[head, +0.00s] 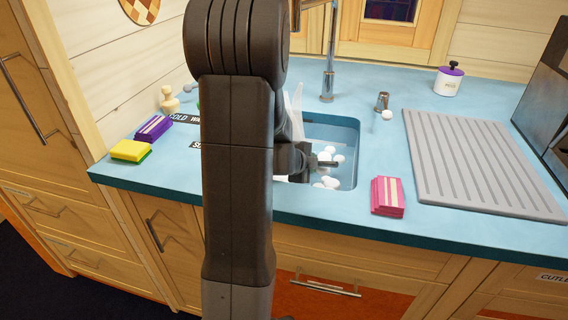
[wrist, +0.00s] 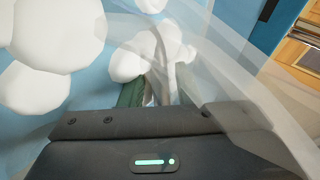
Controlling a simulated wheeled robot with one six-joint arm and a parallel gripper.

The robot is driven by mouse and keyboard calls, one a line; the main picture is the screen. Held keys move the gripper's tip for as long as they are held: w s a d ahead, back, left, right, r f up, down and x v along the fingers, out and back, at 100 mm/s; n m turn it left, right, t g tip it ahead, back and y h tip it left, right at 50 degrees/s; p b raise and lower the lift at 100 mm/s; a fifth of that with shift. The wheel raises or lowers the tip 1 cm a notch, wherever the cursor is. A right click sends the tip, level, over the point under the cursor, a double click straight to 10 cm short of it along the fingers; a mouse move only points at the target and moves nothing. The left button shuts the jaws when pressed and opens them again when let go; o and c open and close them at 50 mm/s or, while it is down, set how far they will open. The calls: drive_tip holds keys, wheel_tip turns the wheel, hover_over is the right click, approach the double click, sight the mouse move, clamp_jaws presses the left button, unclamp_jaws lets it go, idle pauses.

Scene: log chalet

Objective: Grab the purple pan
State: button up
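I see no purple pan in either view; my own arm hides much of the sink's left side. My gripper (head: 318,162) is low in the sink (head: 345,133) among white foam balls, partly behind my arm. In the wrist view its dark body fills the bottom, and a clear, see-through object (wrist: 225,70) lies across and close in front of it. A green strip (wrist: 132,95) shows beyond the gripper body; I cannot tell what it is. The fingertips are not clear, so I cannot tell whether the gripper holds anything.
White foam balls (wrist: 60,30) crowd the sink. A purple sponge (head: 154,128) and a yellow-green sponge (head: 131,151) lie left, a pink sponge (head: 388,196) right. A grey drying mat (head: 475,160), a purple-lidded jar (head: 448,82) and the faucet (head: 329,70) stand around the sink.

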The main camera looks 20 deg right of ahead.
drive_tip(key=x, duration=0.3)
drive_tip(key=shift+f, duration=0.15)
clamp_jaws()
drive_tip(key=shift+a, duration=0.1)
idle(1.1)
